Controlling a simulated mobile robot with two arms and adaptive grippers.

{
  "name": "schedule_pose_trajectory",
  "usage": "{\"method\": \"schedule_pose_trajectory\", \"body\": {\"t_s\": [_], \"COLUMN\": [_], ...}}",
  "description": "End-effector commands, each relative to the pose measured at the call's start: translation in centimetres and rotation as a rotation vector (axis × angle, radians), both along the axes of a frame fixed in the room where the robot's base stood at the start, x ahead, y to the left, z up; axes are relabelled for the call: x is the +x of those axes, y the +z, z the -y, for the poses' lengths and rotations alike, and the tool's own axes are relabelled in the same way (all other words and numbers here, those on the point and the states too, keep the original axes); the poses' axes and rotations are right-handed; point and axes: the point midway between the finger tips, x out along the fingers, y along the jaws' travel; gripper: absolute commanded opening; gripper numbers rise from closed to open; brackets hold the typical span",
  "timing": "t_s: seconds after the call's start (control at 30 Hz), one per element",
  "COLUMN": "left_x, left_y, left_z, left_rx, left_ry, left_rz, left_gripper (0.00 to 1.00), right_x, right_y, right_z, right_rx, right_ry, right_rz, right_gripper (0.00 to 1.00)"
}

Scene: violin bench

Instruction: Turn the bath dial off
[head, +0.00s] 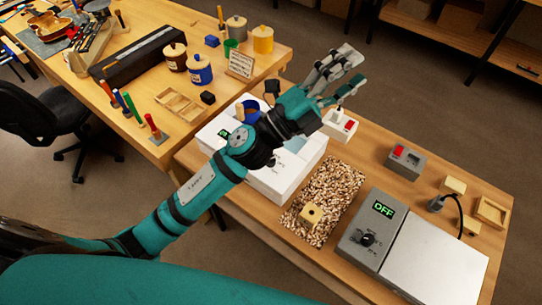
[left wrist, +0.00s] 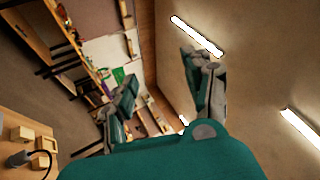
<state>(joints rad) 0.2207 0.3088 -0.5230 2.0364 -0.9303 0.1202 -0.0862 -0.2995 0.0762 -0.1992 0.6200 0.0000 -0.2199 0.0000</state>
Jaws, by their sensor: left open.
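A white box-shaped bath (head: 262,185) stands on the near bench, largely hidden behind my left arm. A small green-lit display shows at its left end, partly covered; I cannot make out its reading. Its dial is not clearly visible. My left gripper (head: 350,70) is open and empty, raised beyond the bath on its far right side, with fingers pointing up and right. In the left wrist view its two fingers (left wrist: 162,72) are spread apart with nothing between them. My right gripper is not in view.
A grey unit (head: 361,257) with a black knob (head: 368,239) and a green "OFF" display stands at the right, beside a bed of chips (head: 330,190). A grey box with a red switch (head: 403,162) is behind. A blue pot (head: 249,111) stands near my forearm.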

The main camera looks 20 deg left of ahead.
Motion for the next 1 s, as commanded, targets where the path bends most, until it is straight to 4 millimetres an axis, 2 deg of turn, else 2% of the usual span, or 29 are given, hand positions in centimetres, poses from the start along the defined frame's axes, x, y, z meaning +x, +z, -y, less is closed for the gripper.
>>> {"method": "schedule_pose_trajectory", "body": {"t_s": [0.03,0.07,0.13,0.2,0.27,0.3,0.37,0.4,0.47,0.5,0.6,0.7,0.83,1.0], "left_x": [-1.3,-2.2,-4.3,-5.8,-6.6,-6.7,-6.3,-5.7,-4.4,-3.4,-1.2,0.3,1.1,1.1], "left_y": [0.8,0.7,-0.4,-2.8,-5.6,-7.5,-10.5,-12.3,-14.5,-15.5,-16.5,-16.1,-15.4,-16.3], "left_z": [2.6,4.0,6.7,8.3,8.7,8.3,6.9,5.3,2.3,0.0,-5.9,-10.5,-13.7,-14.3], "left_rx": [0.126,0.202,0.396,0.602,0.792,0.924,1.130,1.272,1.480,1.613,1.898,2.095,2.219,2.240], "left_ry": [-0.090,-0.146,-0.275,-0.404,-0.511,-0.580,-0.683,-0.750,-0.841,-0.897,-1.009,-1.082,-1.129,-1.143], "left_rz": [0.138,0.214,0.378,0.519,0.620,0.676,0.737,0.762,0.772,0.764,0.696,0.602,0.520,0.500], "left_gripper": [0.51,0.51,0.51,0.51,0.51,0.51,0.51,0.51,0.51,0.51,0.51,0.51,0.51,0.51], "right_x": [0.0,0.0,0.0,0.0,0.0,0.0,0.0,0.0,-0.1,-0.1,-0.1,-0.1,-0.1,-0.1], "right_y": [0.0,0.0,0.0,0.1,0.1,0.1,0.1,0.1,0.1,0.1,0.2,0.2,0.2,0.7], "right_z": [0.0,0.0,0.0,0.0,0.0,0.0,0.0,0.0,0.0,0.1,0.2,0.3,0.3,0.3], "right_rx": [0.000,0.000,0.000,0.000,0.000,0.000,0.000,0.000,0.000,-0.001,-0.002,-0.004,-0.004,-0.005], "right_ry": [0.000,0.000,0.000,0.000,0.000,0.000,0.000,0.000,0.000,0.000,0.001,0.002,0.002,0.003], "right_rz": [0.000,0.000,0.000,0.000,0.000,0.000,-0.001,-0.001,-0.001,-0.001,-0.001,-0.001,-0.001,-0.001], "right_gripper": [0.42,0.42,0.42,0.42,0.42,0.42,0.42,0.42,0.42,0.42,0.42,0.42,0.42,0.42]}}
